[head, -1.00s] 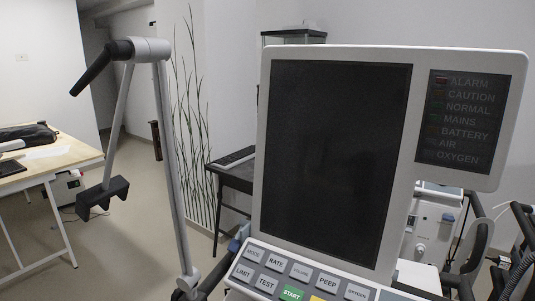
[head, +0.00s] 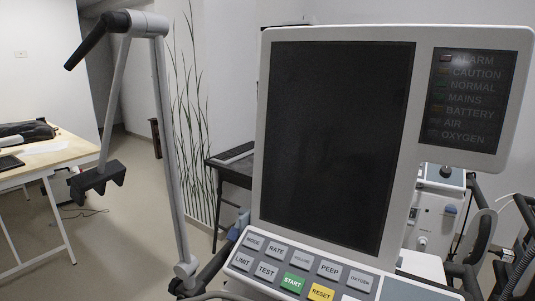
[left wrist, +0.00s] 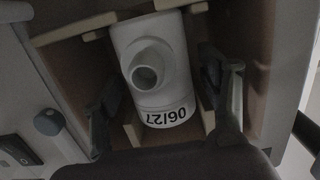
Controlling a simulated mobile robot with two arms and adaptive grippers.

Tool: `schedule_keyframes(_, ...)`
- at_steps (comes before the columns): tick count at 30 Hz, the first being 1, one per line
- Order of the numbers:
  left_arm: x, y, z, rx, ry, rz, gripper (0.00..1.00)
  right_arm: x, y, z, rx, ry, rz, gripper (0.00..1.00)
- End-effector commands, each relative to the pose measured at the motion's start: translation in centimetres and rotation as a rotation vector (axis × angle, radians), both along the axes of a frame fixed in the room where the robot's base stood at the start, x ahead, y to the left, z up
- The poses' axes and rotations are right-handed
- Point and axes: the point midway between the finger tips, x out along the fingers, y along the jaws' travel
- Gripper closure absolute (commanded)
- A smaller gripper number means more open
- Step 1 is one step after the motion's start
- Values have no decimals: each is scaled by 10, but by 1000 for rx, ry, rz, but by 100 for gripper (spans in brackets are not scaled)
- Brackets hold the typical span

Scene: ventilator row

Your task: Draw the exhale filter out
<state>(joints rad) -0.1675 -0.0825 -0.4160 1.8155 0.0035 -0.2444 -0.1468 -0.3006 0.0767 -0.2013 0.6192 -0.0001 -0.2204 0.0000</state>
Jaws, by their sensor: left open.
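The exhale filter (left wrist: 155,75) shows in the left wrist view as a white rounded body with a round open port and an upside-down label reading 06/27. It sits in a brown-walled recess (left wrist: 70,62) of the ventilator. My left gripper (left wrist: 165,88) is open, with one dark finger on each side of the filter; I see gaps between the fingers and its body. In the head view the ventilator's screen (head: 335,145) and buttons fill the middle; the filter and both grippers are out of that view.
A grey jointed support arm (head: 170,140) with a dark clamp (head: 98,180) stands left of the screen. A wooden table (head: 50,160) is at far left, and a dark table (head: 232,170) stands behind. Other equipment (head: 440,205) crowds the right.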

Motion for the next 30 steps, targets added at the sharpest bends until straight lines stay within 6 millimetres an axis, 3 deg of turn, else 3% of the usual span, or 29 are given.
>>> schedule_keyframes(30, 2, -1, 0, 0, 1, 0, 34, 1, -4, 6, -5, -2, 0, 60)
